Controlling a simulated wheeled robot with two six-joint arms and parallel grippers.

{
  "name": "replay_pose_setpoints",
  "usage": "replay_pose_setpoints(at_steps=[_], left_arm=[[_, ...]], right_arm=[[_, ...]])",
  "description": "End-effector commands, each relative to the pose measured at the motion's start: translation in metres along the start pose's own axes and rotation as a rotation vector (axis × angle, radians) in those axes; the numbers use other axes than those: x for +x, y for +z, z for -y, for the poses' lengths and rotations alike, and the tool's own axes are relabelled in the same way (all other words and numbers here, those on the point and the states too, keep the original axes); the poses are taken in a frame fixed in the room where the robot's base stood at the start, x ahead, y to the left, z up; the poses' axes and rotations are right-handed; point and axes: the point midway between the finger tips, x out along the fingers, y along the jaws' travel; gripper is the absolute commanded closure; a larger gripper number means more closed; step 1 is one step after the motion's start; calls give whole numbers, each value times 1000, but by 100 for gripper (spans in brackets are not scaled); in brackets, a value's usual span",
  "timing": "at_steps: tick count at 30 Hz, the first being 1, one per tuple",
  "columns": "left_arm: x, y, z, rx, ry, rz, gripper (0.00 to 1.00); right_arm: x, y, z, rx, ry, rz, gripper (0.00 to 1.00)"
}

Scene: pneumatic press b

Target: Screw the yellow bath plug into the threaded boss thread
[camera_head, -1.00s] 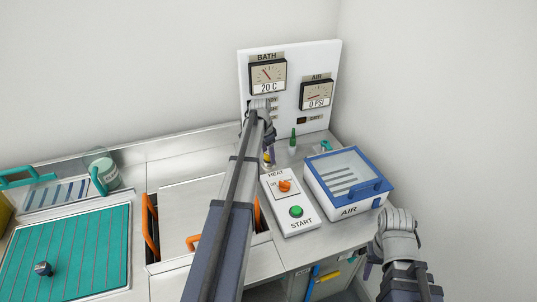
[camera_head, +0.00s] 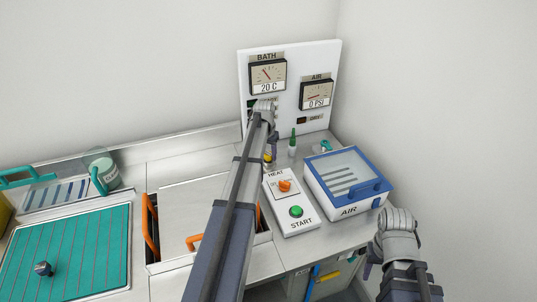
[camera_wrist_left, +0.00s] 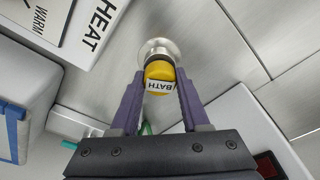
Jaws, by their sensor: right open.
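The yellow bath plug (camera_wrist_left: 160,75), with a white BATH label, sits at the round metal threaded boss (camera_wrist_left: 155,47) in the left wrist view. In the head view only a bit of the plug (camera_head: 268,157) shows beside my left arm. My left gripper (camera_wrist_left: 160,72) has its two purple fingers against opposite sides of the plug and appears shut on it. The thread itself is hidden, so I cannot tell how deep the plug sits. My right gripper (camera_head: 372,262) is open and empty at the lower right, in front of the AIR box.
The HEAT/START panel (camera_head: 291,204) stands right of my left arm. The blue-and-white AIR box (camera_head: 346,180) is further right. A gauge board (camera_head: 322,65) stands behind. A teal mat (camera_head: 75,250) lies at left.

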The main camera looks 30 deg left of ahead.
Motion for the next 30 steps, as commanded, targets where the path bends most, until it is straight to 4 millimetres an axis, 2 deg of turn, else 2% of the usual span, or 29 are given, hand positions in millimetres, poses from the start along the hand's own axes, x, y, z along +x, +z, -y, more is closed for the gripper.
replay_pose_setpoints(at_steps=[1, 5, 10, 30], left_arm=[[0, 0, 0, 0, 0, 0, 70], [0, 0, 0, 1, 0, 0, 85], [0, 0, 0, 68, 11, 1, 86], [0, -1, 1, 946, 144, 0, 86]], right_arm=[[0, 0, 0, 0, 0, 0, 50], [0, 0, 0, 0, 0, 0, 50], [0, 0, 0, 0, 0, 0, 50], [0, 0, 0, 0, 0, 0, 50]])
